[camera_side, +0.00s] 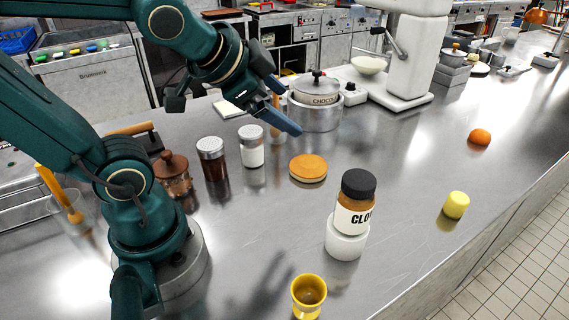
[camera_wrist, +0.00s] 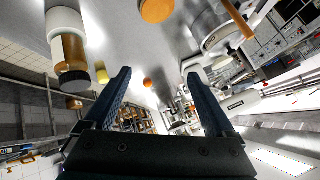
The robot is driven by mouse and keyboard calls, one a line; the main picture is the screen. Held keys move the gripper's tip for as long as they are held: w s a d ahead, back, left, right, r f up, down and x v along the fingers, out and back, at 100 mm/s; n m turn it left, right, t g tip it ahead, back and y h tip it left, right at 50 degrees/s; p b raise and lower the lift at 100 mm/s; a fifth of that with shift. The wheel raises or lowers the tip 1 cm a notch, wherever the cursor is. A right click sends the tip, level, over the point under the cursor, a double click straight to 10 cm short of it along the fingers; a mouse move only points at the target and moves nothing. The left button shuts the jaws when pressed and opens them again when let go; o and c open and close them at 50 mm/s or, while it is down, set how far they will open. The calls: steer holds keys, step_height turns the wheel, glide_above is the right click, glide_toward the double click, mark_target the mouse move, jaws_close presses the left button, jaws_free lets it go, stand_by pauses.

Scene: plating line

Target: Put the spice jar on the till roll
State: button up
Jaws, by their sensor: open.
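The spice jar (camera_side: 356,207) has a black lid and a label reading "CLO". It stands upright on the white till roll (camera_side: 345,242) on the steel counter. In the wrist view the jar (camera_wrist: 74,50) and the till roll (camera_wrist: 64,22) show at upper left, with the jar's base against the roll. My gripper (camera_side: 286,109) is open and empty, raised above the counter, up and left of the jar and apart from it. Its two fingers are spread in the wrist view (camera_wrist: 157,98), with nothing between them.
An orange-brown round disc (camera_side: 308,168) lies left of the jar. A yellow cup (camera_side: 309,294) stands in front, a yellow cylinder (camera_side: 456,205) and an orange (camera_side: 480,137) to the right. Jars (camera_side: 213,158) stand near my base. A pot (camera_side: 316,100) is behind my gripper.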

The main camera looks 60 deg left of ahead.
steer(key=s+d+f+n+g+h, duration=0.2)
steer(key=s+d+f+n+g, duration=0.1)
steer(key=s, duration=0.4)
steer(key=shift+s+d+f+n, duration=0.35)
steer(key=shift+d+f+n, duration=0.25)
steer(key=shift+d, duration=0.35)
